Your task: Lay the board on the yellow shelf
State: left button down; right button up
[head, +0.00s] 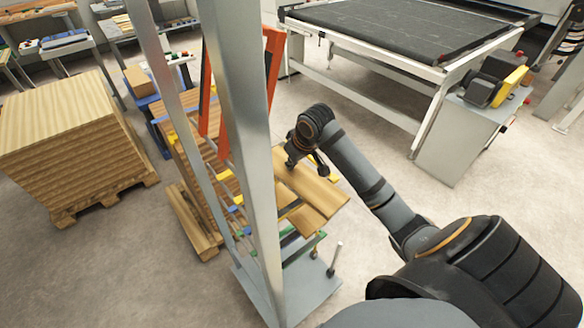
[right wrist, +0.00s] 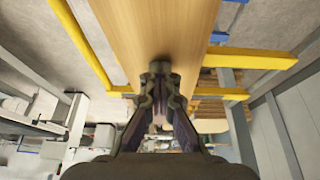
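The light wood board (head: 318,192) is at the right side of the metal rack in the head view. In the right wrist view the board (right wrist: 155,25) runs away from my fingers. My right gripper (head: 294,160) is at the board, and in the wrist view its fingertips (right wrist: 160,70) are closed together on the board's near end. Yellow shelf bars (right wrist: 255,59) show on both sides of the board and pass behind it. A yellow bar end (head: 332,177) shows beside it in the head view. I cannot tell whether board and bars touch. My left gripper is out of view.
A rack post (head: 240,130) stands in front and hides part of the rack. Blue and green shelf levels show on the rack. A wood stack (head: 60,125) is at left, a conveyor machine (head: 400,35) at back right. Floor between rack and machine is clear.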

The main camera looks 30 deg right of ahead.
aim_at(301, 179)
jog(key=o, duration=0.7)
jog(key=shift+s+f, duration=0.2)
jog(key=shift+f, duration=0.4)
jog(key=o, duration=0.8)
jog(key=shift+w+d, duration=0.15)
jog(key=shift+w, duration=0.1)
jog(key=shift+c, duration=0.2)
jog(key=o, duration=0.4)
jog(key=shift+r, duration=0.1)
jog(key=shift+o, duration=0.5)
jog(key=shift+r, duration=0.1)
jog(key=shift+r, duration=0.3)
jog(key=b+v, duration=0.1)
jog(key=v, duration=1)
jog(key=shift+r, duration=0.25)
